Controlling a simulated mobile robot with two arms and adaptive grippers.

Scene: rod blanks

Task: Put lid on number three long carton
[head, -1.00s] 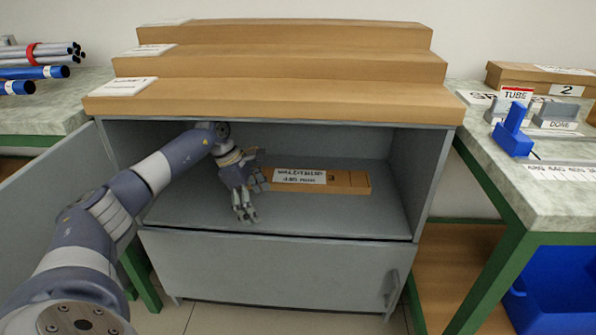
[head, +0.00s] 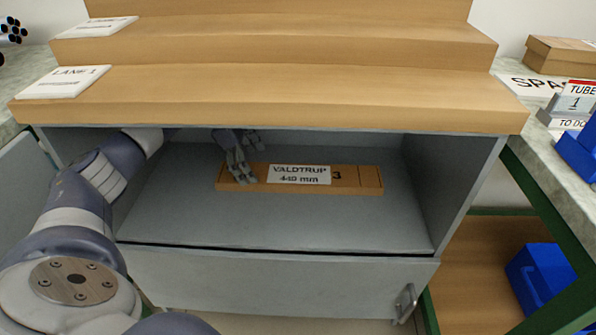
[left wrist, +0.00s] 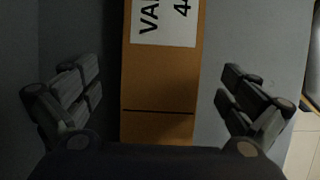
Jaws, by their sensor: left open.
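A long, flat brown carton piece (head: 350,186) with a white label "VALDTRUP 440 mm" and the number 3 lies in the open grey cabinet compartment. I cannot tell whether it is a lid alone or a closed carton. My left gripper (head: 250,162) is open at its left end, its fingers over and beside it. In the left wrist view the brown carton piece (left wrist: 160,80) runs between the spread fingers of the gripper (left wrist: 160,72), apart from both. A dark line crosses it near the gripper. My right gripper is out of view.
The cabinet's wooden top (head: 280,90) hangs over the compartment, with side walls close on both sides. Wooden steps rise behind it. A side table on the right holds a brown box (head: 560,55) and a "TUBE 1" stand (head: 575,98). A blue bin (head: 540,275) stands below.

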